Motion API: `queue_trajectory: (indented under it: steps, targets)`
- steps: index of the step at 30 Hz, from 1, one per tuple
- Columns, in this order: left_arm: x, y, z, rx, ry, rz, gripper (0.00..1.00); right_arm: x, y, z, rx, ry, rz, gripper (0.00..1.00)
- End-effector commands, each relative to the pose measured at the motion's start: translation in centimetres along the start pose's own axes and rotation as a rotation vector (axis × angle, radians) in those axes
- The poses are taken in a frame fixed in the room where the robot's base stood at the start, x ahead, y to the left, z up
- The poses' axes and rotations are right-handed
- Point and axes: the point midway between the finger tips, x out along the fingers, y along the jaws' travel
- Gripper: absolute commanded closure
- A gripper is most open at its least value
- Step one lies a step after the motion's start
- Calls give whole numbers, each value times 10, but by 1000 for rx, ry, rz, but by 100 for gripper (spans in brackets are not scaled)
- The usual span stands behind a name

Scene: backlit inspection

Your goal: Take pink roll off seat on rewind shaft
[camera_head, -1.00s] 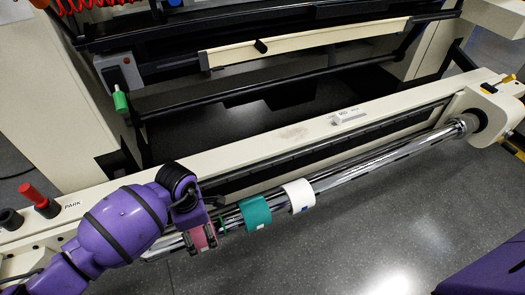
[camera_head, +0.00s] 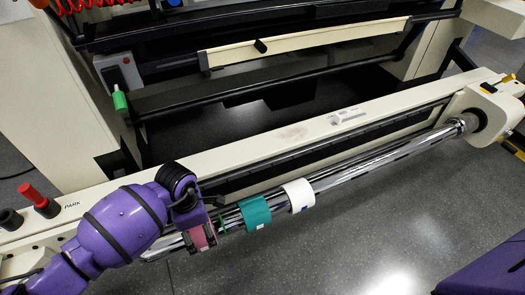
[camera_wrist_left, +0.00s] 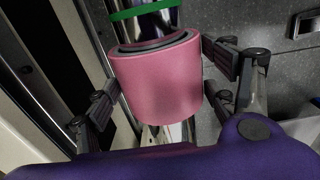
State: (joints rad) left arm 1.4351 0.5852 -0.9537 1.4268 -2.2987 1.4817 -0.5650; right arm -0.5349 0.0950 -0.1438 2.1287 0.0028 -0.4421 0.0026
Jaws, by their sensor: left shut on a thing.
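The pink roll (camera_head: 202,237) is around the chrome rewind shaft (camera_head: 375,162), near its left end. It also shows large in the left wrist view (camera_wrist_left: 158,85), with the shaft passing through it. My left gripper (camera_head: 200,239) is shut on the pink roll, with finger pads against both its sides in the wrist view. A green ring (camera_wrist_left: 140,13) on the shaft lies just beyond the roll, with a gap between them. The gripper partly covers the roll in the head view. My right gripper is out of view.
A teal roll (camera_head: 256,212) and a white roll (camera_head: 300,194) sit on the shaft to the right of the pink one. A cream beam (camera_head: 270,140) runs behind the shaft. Red and black knobs (camera_head: 33,195) stand at the left. Open floor (camera_head: 410,220) lies in front.

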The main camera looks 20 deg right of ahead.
Motion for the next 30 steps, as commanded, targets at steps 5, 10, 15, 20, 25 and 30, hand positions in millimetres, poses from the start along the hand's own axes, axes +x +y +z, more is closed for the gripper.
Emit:
queue_trajectory:
  steps: [5,10,15,20,25,30]
  targets:
    - [1,-1,-2,0,1,-1,48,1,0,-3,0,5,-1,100]
    - [1,0,-10,-1,2,-1,49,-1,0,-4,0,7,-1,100]
    - [1,-1,-17,-1,3,-2,49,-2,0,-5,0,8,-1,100]
    - [1,-1,-23,-1,3,-2,49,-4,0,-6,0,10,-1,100]
    - [1,-1,-30,-1,3,-3,49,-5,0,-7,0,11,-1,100]
    - [2,-1,-37,-1,3,-3,49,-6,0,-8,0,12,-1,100]
